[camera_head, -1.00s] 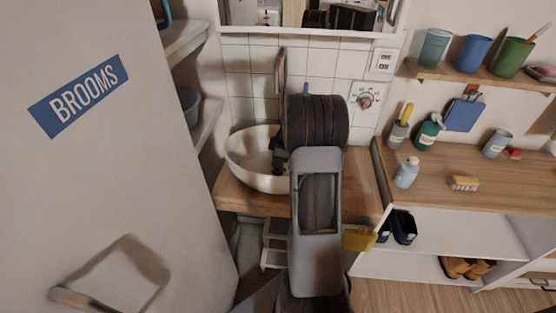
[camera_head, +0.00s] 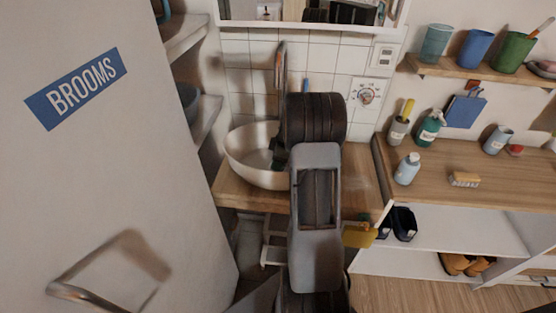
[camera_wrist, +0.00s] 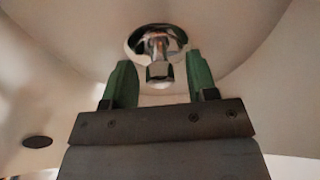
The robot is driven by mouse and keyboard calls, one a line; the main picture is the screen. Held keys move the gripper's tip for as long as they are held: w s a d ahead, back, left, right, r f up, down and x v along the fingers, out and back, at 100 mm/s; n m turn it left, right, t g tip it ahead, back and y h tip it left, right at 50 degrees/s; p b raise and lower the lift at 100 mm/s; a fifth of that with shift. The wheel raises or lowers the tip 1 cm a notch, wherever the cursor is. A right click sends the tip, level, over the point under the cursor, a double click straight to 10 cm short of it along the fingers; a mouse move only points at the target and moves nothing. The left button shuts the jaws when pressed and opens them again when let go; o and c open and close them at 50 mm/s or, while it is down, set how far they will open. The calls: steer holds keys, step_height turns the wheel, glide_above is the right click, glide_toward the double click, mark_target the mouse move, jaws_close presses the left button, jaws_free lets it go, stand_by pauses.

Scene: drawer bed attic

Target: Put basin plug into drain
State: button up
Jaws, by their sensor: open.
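The white basin (camera_head: 250,155) stands on a wooden counter, partly hidden by my arm. My gripper (camera_wrist: 159,66) is open, low inside the basin, with one green finger on each side of a chrome piece (camera_wrist: 157,42). This piece has a round flange and a short knob pointing between the fingers; it looks like the plug. The fingers appear apart from the knob. I cannot tell whether the flange is seated in the drain, as the drain itself is hidden. A dark oval hole (camera_wrist: 37,142) shows at the left of the wrist view. In the head view my gripper (camera_head: 278,158) is mostly hidden.
A tap (camera_head: 280,62) rises behind the basin against white tiles. The brooms cupboard door (camera_head: 110,170) closes off the left side. A wooden worktop (camera_head: 460,160) with bottles and a brush is at the right. A yellow cloth-like item (camera_head: 359,235) hangs below the counter.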

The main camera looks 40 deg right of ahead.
steer(key=shift+r+p, duration=0.3)
steer(key=v, duration=1.1)
steer(key=s+a+r+m+h, duration=0.1)
steer(key=s+a+r+m, duration=0.15)
steer(key=a, duration=0.55)
steer(key=s+a+r+m, duration=0.2)
steer(key=s+a+r, duration=0.1)
steer(key=a, duration=0.6)
steer(key=s+a+f+m+t+h, duration=0.1)
steer(key=s+a+m, duration=0.3)
steer(key=s+a, duration=0.4)
steer(key=shift+s+a+f+m, duration=0.3)
steer(key=shift+s+f, duration=0.3)
steer(key=shift+s, duration=0.55)
steer(key=shift+r, duration=0.1)
